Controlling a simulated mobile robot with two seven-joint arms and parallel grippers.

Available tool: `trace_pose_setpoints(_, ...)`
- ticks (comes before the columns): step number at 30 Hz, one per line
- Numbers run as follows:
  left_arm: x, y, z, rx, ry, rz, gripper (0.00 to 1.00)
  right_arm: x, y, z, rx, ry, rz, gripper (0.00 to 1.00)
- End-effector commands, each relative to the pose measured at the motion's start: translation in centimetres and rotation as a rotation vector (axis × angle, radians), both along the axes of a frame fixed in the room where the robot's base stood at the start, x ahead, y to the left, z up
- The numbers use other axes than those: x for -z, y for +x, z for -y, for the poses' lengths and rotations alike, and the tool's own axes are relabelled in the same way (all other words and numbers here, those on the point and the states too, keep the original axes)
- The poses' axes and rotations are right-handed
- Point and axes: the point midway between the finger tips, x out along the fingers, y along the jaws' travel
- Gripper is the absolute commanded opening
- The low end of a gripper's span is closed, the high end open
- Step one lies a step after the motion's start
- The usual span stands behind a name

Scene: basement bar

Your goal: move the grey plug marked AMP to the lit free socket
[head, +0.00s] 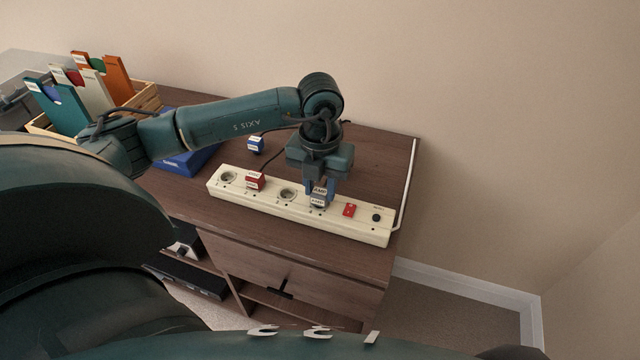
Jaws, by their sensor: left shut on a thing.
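A cream power strip (358,232) lies along the front of the brown cabinet top. The grey plug (318,202) with a white label stands at the fourth socket from the left. My left gripper (320,186) points down and is shut on it. I cannot tell whether its pins are fully in the socket. A red plug (255,181) stands in the second socket. The first socket (228,176) and third socket (287,194) are empty. Which one is lit is too small to tell. My right gripper is not in view.
A blue plug (255,144) is on the cabinet top (380,160) behind the strip. A red switch (349,210) and black button (376,217) are at the strip's right end. A blue box (190,160) and a wooden crate (148,97) with coloured holders are at left.

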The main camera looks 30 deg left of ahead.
Motion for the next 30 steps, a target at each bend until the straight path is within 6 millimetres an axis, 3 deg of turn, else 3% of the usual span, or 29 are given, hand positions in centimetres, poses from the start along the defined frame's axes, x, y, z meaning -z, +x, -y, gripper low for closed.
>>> trace_pose_setpoints(11, 0.06, 0.0, 0.02, 0.0, 0.0, 0.0, 0.08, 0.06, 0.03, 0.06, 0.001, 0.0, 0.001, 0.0)
trace_pose_setpoints(12, 0.06, 0.0, 0.02, 0.0, 0.0, 0.0, 0.32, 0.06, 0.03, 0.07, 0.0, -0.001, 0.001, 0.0)
trace_pose_setpoints(18, 0.06, 0.0, 0.02, 0.0, 0.0, 0.0, 0.48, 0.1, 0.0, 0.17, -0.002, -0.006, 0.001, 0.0)
trace_pose_setpoints(21, 0.07, 0.0, 0.02, 0.0, 0.0, 0.0, 0.56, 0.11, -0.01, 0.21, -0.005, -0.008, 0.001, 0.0)
trace_pose_setpoints(30, 0.08, -0.01, 0.01, 0.0, 0.0, 0.0, 0.56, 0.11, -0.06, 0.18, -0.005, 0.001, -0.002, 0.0)
